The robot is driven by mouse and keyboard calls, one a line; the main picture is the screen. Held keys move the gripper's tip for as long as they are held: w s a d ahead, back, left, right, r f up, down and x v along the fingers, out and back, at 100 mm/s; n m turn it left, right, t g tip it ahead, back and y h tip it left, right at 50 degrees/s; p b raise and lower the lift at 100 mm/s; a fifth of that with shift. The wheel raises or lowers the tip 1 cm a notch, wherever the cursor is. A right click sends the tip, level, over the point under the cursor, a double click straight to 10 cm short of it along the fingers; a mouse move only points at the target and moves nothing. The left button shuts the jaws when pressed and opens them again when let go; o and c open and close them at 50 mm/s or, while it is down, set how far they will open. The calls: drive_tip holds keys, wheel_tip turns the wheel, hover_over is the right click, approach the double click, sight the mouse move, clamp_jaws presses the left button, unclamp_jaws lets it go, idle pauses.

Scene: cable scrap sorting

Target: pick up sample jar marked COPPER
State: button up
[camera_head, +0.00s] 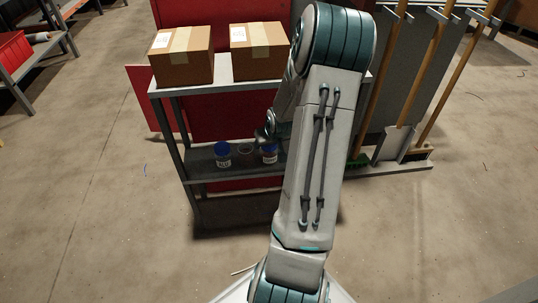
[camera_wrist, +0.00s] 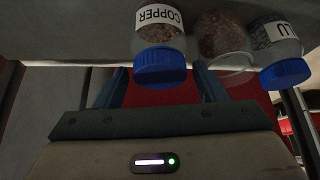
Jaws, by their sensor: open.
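The COPPER jar (camera_wrist: 160,30) is clear, with reddish-brown bits inside, a white label and a blue lid. It appears upside down in the wrist view. My gripper (camera_wrist: 162,72) is open, one finger on each side of the lid in the picture; I cannot tell whether they touch it. In the head view the jar nearest my gripper (camera_head: 266,134), at the right of the row, appears to be the COPPER jar (camera_head: 269,156); its label is too small to read. My arm covers the shelf to its right.
Beside it stand a lidless jar (camera_wrist: 222,38) and a blue-lidded jar (camera_wrist: 275,40) of grey bits, also at the row's left in the head view (camera_head: 223,157). They share the rack's lower shelf (camera_head: 200,168). Two cardboard boxes (camera_head: 182,55) sit above; brooms (camera_head: 430,70) hang right.

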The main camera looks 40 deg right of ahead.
drive_tip(key=b+x, duration=0.1)
drive_tip(key=x, duration=0.2)
drive_tip(key=shift+f, duration=0.1)
drive_tip(key=c, duration=0.9)
drive_tip(key=shift+s, duration=0.1)
